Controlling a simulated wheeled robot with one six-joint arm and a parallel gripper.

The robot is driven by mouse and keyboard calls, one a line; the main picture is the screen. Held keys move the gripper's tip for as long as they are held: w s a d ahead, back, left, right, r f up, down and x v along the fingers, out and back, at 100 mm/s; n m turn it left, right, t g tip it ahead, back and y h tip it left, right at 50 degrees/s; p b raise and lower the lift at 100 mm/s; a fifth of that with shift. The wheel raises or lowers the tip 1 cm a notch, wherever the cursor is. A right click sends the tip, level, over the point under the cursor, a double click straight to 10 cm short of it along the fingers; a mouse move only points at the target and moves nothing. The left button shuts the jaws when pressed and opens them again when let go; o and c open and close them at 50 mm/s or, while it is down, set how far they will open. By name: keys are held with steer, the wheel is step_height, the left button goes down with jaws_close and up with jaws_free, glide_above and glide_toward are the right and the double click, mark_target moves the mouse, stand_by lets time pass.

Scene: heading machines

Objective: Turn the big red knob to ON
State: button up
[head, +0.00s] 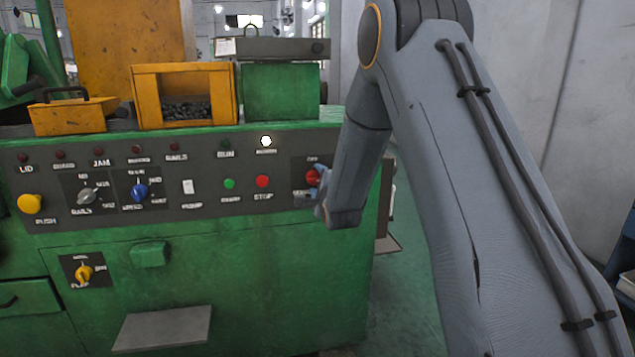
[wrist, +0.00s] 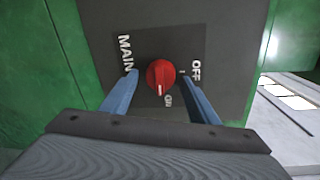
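The big red knob (wrist: 160,76) sits on a dark plate marked MAIN, OFF and ON in the wrist view. Its white pointer mark faces down in that picture, toward the small ON label (wrist: 168,101), away from OFF (wrist: 196,71) at the right. My gripper (wrist: 159,78) is open, with one blue finger on each side of the knob and a visible gap to both. In the head view the red knob (head: 312,177) is at the panel's right end, partly hidden by my gripper (head: 318,198).
The green machine's panel (head: 215,208) carries a green button (head: 229,184), a red stop button (head: 263,181), a blue knob (head: 139,191) and a yellow push button (head: 30,204). A white lamp (head: 266,141) is bright. Open floor lies right of the machine.

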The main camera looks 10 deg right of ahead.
steer(key=s+b, duration=0.1)
steer(key=s, duration=0.6)
steer(key=shift+s+r, duration=0.3)
steer(key=shift+s, duration=0.1)
steer(key=shift+f, duration=0.1)
steer(key=s+f+n+g, duration=0.3)
steer(key=s+n+g, duration=0.2)
steer(key=s, duration=0.8)
steer(key=s+f+n+g+p, duration=0.1)
steer(key=s+f+n+g, duration=0.2)
steer(key=s, duration=1.1)
steer(key=s+f+n+g, duration=0.3)
steer(key=s+n+g, duration=0.6)
steer(key=s+n, duration=0.3)
steer(key=shift+s+a+f+n, duration=0.2)
steer(key=shift+s+a+n, duration=0.2)
steer(key=shift+s, duration=0.5)
steer(key=shift+c, duration=0.5)
